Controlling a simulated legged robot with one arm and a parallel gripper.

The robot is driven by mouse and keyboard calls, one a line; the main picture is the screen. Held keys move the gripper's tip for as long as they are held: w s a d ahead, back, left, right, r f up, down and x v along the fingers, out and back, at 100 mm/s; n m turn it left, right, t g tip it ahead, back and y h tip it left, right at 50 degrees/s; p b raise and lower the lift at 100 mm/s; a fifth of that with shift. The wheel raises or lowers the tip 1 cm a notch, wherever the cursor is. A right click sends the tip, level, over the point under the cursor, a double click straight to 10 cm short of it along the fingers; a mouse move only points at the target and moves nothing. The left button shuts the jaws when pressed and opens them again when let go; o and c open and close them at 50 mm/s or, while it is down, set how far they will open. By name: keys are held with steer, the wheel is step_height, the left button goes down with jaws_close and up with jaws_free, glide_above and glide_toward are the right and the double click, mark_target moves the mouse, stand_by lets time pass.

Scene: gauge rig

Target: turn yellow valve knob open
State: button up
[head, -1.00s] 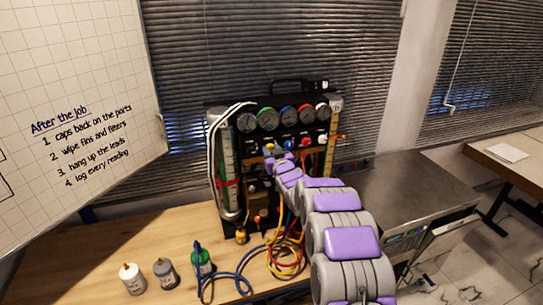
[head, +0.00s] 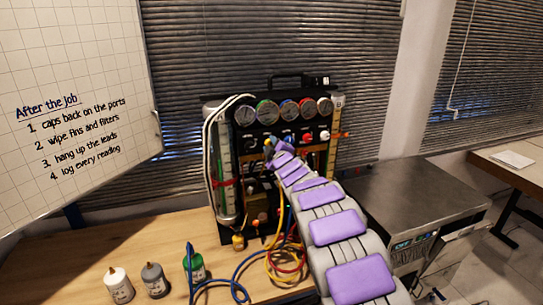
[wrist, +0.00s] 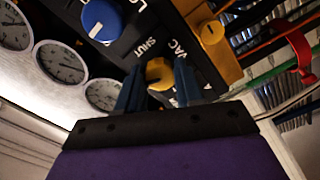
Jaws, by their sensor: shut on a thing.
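The yellow valve knob (wrist: 160,72) sits on the dark panel, between the two blue fingers of my gripper (wrist: 158,86) in the wrist view. The fingers are shut on its sides and cover parts of it. The word SHUT is printed on the panel beside the knob. In the head view my gripper (head: 271,148) is at the front of the gauge rig (head: 222,108), below the gauges. The knob is small there and mostly hidden by my gripper, so its exact turn cannot be told.
A blue knob (wrist: 100,20) and an orange-yellow knob (wrist: 211,32) are close to my gripper. Coloured hoses (head: 285,245) hang in front of the rig. A white bottle (head: 119,285), a grey one (head: 154,280) and a green one (head: 194,267) stand on the bench.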

steer(key=shift+a+f+n+b, duration=0.1)
steer(key=shift+f+n+b, duration=0.1)
steer(key=shift+n+b, duration=1.7)
steer(key=shift+n, duration=0.3)
steer(key=o, duration=1)
steer(key=shift+a, duration=0.1)
steer(key=shift+o, duration=0.2)
steer(key=shift+s+r, duration=0.1)
steer(key=p+v, duration=0.2)
steer(key=v, duration=1.5)
steer(key=shift+s, duration=0.1)
